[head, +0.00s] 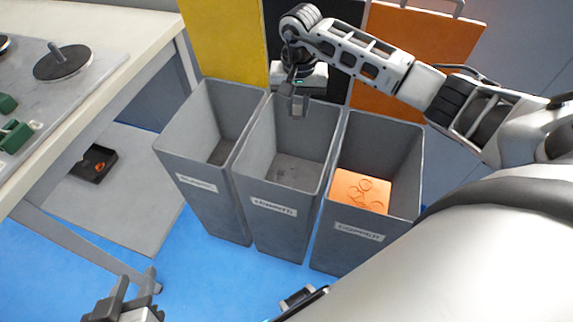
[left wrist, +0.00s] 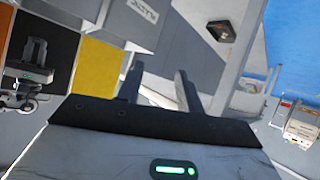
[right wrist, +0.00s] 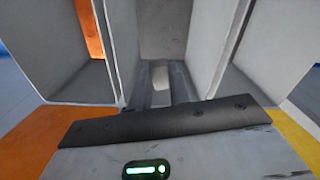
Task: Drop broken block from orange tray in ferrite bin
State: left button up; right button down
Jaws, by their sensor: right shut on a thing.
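My right gripper (head: 293,103) points down over the mouth of the middle grey bin (head: 256,205). It is shut on a small pale grey block (right wrist: 160,76), which shows between the fingers in the right wrist view. Whether the block is broken cannot be told. The middle bin's label is too blurred to read surely; it looks like the ferrite bin, and its floor looks bare. My left gripper (head: 130,292) is low at the front left, away from the bins, open and empty in the left wrist view (left wrist: 156,88). I cannot make out an orange tray.
A grey bin (head: 190,185) stands left of the middle one. The right bin (head: 375,222) holds an orange sheet (head: 362,190) with thin rings. Yellow, black and orange panels stand behind. A workbench (head: 110,30) is at left, with a dark box (head: 92,163) beneath it.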

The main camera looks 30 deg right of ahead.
jog(key=shift+f+b, duration=0.85)
jog(key=shift+f, duration=1)
jog(key=c, duration=1.2)
grip_release()
jog(key=shift+r, duration=0.15)
notch_tip(320, 180, up, 16)
jog(key=p, duration=0.1)
